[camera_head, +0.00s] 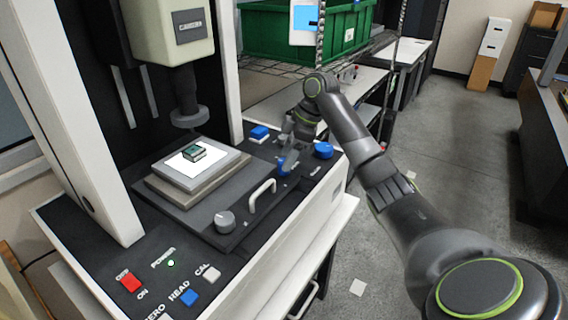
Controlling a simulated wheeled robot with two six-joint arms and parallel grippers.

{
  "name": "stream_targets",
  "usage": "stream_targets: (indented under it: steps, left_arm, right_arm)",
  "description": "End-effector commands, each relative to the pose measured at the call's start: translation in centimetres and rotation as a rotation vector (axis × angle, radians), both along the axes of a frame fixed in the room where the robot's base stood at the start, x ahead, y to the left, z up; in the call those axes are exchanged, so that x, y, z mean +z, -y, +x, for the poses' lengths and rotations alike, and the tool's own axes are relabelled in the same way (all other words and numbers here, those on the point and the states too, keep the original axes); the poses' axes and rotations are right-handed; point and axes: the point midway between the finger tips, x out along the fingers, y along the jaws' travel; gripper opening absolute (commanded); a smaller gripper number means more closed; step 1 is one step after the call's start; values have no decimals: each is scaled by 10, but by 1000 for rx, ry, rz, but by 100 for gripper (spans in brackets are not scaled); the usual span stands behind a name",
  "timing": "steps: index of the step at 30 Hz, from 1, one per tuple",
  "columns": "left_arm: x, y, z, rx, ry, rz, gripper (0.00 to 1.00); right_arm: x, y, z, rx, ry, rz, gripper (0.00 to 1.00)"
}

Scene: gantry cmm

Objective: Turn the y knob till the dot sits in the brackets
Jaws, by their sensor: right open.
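My right gripper (287,158) reaches over the right end of the machine's dark deck. It is open, and a blue piece (283,168) shows at its fingertips; I cannot tell whether they touch it. A round blue knob (323,150) stands to the right of the gripper, near the deck's edge. A grey knob (225,222) with a light mark sits at the front of the stage. No y label is readable, so I cannot tell which knob is y. I cannot make out the dot or brackets. My left gripper is out of view.
A white plate (203,172) on the stage carries a small green block (194,152) under the probe head (188,116). A pale handle (262,198) rises from the deck. A red switch (130,282) and blue button (189,298) lie front left. A green crate (270,35) stands behind.

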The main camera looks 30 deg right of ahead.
Motion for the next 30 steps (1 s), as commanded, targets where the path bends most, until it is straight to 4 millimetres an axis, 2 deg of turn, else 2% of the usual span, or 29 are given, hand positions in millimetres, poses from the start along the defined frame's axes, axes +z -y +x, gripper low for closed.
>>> stream_targets:
  steps: [6,17,27,30]
  left_arm:
    - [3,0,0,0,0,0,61]
    - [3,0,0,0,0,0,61]
    - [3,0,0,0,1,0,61]
    - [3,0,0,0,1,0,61]
  right_arm:
    - [-23,-8,5,-1,-1,2,52]
    - [-27,-10,6,0,1,0,52]
    - [-27,-9,6,-1,0,0,8]
    - [-27,-9,6,-2,0,0,8]
